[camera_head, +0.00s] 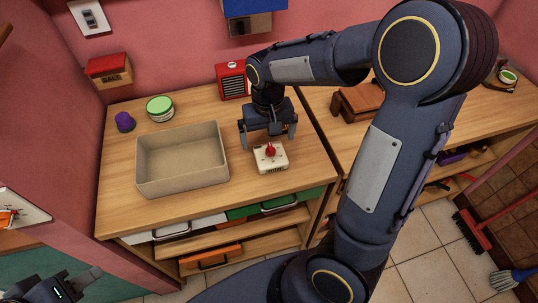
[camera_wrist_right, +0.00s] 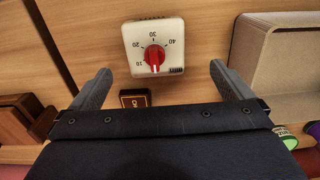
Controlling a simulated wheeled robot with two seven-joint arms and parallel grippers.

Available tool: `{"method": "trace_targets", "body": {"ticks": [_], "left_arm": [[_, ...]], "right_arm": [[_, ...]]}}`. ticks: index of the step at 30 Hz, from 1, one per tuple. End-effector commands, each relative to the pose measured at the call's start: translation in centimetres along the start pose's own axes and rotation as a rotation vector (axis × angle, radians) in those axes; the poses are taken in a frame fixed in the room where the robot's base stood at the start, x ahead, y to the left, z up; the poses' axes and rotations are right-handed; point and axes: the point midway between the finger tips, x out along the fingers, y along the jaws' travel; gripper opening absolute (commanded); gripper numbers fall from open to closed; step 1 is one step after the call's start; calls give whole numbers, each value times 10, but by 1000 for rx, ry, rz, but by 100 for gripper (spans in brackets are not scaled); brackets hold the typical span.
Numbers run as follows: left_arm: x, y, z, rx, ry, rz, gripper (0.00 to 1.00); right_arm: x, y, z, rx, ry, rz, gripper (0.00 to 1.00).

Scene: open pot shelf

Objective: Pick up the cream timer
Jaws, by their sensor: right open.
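The cream timer (camera_head: 270,157) is a small square block with a red knob, lying on the wooden counter right of the beige tray. In the right wrist view the timer (camera_wrist_right: 143,70) shows its dial face with numbers and its red knob. My right gripper (camera_head: 268,141) is open and empty, pointing down just behind the timer. In the right wrist view the fingertips of my right gripper (camera_wrist_right: 160,70) stand apart to either side, with the timer ahead between them, not touched. My left gripper (camera_head: 82,281) is at the bottom left, away from the counter, and partly cut off.
The beige tray (camera_head: 142,180) stands close left of the timer. A green-lidded jar (camera_head: 160,108), a purple item (camera_head: 124,122) and a red box (camera_head: 233,80) stand behind. A small dark square with gold marking (camera_wrist_right: 134,99) lies near the timer. A brown wooden object (camera_head: 355,103) is right.

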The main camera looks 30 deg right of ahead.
Motion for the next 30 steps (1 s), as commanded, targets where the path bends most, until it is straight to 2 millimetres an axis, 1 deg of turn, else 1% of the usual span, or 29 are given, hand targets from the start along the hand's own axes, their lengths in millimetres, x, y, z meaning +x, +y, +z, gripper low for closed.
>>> {"method": "trace_targets", "body": {"ticks": [1,8,15,19,25,30], "left_arm": [[0,0,0,0,0,0,36],[0,0,0,0,0,0,36],[-1,1,-1,0,0,0,36],[-1,1,-1,0,0,0,36],[-1,1,-1,0,0,0,36],[-1,1,-1,0,0,0,36]], "right_arm": [[6,0,0,-1,-4,6,100],[32,1,0,0,-5,5,100],[68,4,0,0,-4,5,100],[75,3,0,-1,-2,3,100],[75,3,0,-1,0,2,100],[75,3,0,-1,0,2,78]]}}
